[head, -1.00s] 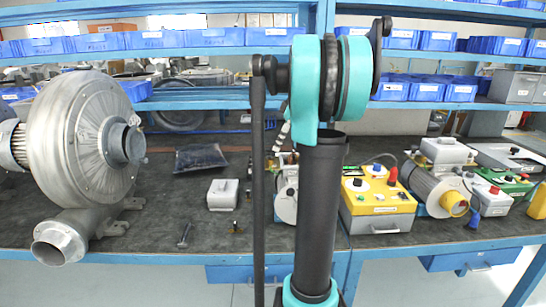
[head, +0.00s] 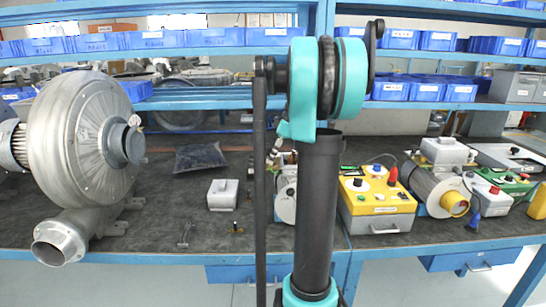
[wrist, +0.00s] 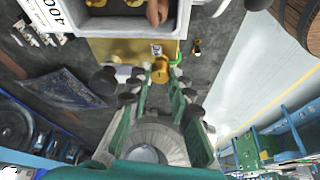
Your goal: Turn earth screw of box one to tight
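In the wrist view a grey open box (wrist: 125,22) with a "400" label stands at the top, with a yellowish plate (wrist: 115,52) below it. A yellow knob-like piece (wrist: 160,69), seemingly the earth screw, shows beyond my gripper, with a yellow-green ring (wrist: 175,55) beside it. My gripper (wrist: 159,80) has its teal fingers apart, one on each side of the yellow piece in the picture. I cannot tell whether they touch it. In the head view my arm hides the gripper and most of the work spot.
A large silver blower (head: 85,140) stands at the left of the bench. A small grey box (head: 222,195) sits left of my arm. A yellow control box (head: 378,205) and a cylindrical motor-like unit (head: 435,190) stand to the right. Blue bins fill the shelves behind.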

